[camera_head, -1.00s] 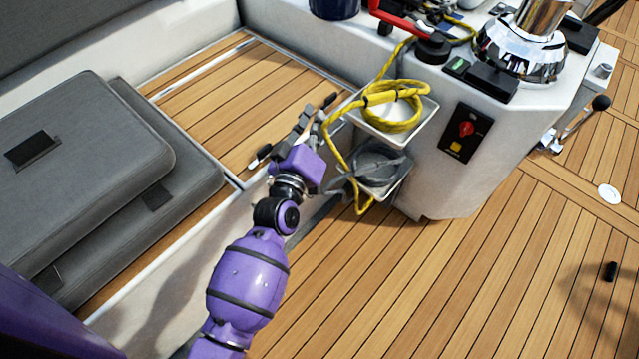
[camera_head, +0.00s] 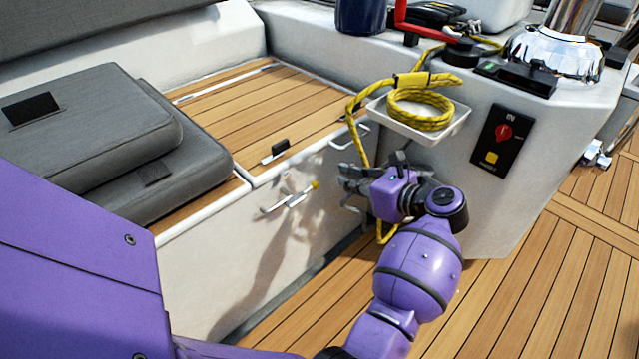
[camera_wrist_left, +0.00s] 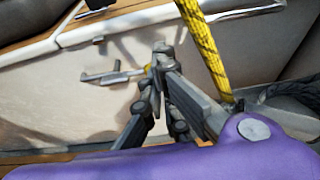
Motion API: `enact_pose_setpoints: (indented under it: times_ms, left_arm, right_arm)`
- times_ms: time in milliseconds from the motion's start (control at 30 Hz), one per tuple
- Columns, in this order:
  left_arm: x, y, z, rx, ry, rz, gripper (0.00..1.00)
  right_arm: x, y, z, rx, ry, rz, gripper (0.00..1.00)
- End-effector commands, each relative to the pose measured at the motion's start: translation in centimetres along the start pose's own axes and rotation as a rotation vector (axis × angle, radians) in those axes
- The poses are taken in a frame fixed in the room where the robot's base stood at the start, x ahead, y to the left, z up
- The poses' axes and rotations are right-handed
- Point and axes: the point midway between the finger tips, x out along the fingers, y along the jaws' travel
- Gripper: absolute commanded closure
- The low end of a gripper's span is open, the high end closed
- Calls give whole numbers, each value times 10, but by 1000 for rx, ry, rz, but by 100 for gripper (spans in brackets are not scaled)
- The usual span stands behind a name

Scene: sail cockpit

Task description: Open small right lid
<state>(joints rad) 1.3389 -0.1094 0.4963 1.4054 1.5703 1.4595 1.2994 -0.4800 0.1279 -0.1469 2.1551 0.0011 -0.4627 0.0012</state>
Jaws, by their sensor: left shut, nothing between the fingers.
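The small wooden-slatted lid (camera_head: 255,105) lies flat on the bench, right of the cushions. A small black-and-white latch (camera_head: 275,152) sits at its front edge. Below, the white bench front carries a metal handle or latch (camera_head: 290,198) with a yellow tip; it also shows in the left wrist view (camera_wrist_left: 112,76). My left gripper (camera_head: 345,182) is shut and empty, in front of the bench face, right of that handle and below the lid's edge. In the left wrist view its fingertips (camera_wrist_left: 155,65) are together, with the handle behind them to the left. My right gripper is not in view.
Yellow rope (camera_head: 425,100) lies coiled in a white tray (camera_head: 400,124) on the console; a loop hangs beside my left gripper. A metal rail (camera_head: 352,135) is at the bench's right end. Grey cushions (camera_head: 85,130) cover the left bench. Open floor (camera_head: 540,290) lies right.

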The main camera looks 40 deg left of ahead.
Motion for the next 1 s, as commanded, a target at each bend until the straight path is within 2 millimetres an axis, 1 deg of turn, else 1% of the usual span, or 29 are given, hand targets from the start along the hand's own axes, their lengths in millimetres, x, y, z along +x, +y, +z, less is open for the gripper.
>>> enact_pose_setpoints:
  times_ms: [167, 400, 500, 600, 700, 1000]
  left_arm:
    - [27, 0, 0, -1, -6, 0, 100]
    - [71, 0, 0, 2, -8, -1, 100]
    - [84, 0, 0, 2, -7, -2, 100]
    - [92, -1, 0, 3, -5, -3, 100]
    - [96, -1, 1, 3, -5, -3, 100]
    - [97, -1, 1, 3, -5, -3, 100]
  right_arm:
    - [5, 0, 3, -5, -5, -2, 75]
    - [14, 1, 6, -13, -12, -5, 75]
    - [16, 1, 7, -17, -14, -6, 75]
    - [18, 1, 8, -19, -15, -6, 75]
    - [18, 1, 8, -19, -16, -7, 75]
    - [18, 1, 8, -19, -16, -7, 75]
